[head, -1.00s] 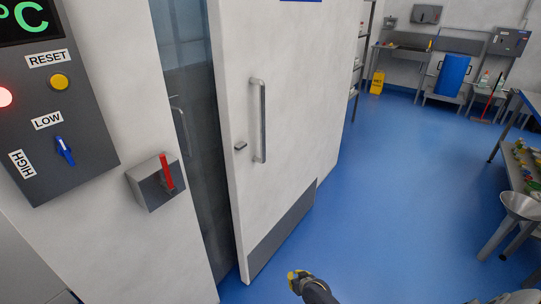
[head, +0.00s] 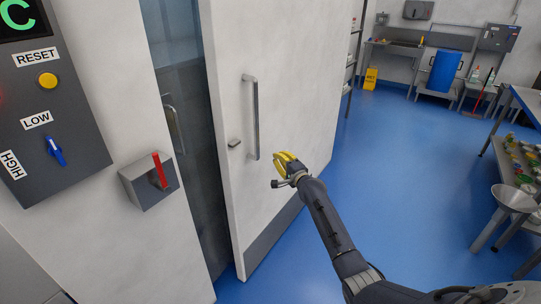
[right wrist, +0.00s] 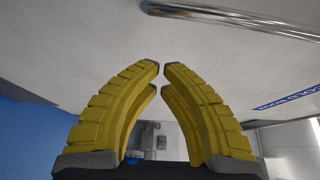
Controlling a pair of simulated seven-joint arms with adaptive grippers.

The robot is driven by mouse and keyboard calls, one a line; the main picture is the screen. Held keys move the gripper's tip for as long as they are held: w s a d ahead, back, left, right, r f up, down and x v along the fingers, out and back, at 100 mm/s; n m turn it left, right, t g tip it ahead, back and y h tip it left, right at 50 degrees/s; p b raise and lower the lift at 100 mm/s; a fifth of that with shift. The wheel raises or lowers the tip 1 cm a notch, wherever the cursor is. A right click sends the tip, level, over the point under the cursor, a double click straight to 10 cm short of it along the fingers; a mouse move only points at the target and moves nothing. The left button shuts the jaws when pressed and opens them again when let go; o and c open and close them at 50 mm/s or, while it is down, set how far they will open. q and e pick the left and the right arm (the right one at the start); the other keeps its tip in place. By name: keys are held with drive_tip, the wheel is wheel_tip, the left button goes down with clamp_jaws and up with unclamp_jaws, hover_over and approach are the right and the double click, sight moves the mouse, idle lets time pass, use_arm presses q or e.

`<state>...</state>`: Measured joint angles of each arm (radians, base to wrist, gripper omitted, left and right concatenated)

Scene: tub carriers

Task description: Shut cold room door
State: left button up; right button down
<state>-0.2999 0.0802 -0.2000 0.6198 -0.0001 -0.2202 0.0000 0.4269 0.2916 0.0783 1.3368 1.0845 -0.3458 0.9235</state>
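The white cold room door (head: 290,90) stands partly open, with a dark gap between its left edge and the white wall. A vertical metal bar handle (head: 251,118) is on its front face, with a small latch piece (head: 234,143) to the left. My right gripper (head: 281,160), with yellow fingers, is in front of the door, right of the handle's lower end and apart from it. In the right wrist view its fingertips (right wrist: 162,66) nearly meet with nothing between them. The handle bar (right wrist: 230,15) crosses the top of that view. My left gripper is not in view.
A box with a red lever (head: 149,181) and a control panel (head: 52,100) are on the wall at left. A steel table (head: 515,150) with a funnel (head: 513,198) stands at right. The blue floor (head: 400,170) between is clear.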

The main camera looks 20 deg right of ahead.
drive_tip(key=w, duration=0.9)
drive_tip(key=shift+a, duration=0.4)
drive_tip(key=shift+w+d, duration=0.1)
drive_tip(key=shift+w, duration=0.2)
drive_tip(key=shift+s+a, duration=1.2)
drive_tip(key=shift+a, duration=0.25)
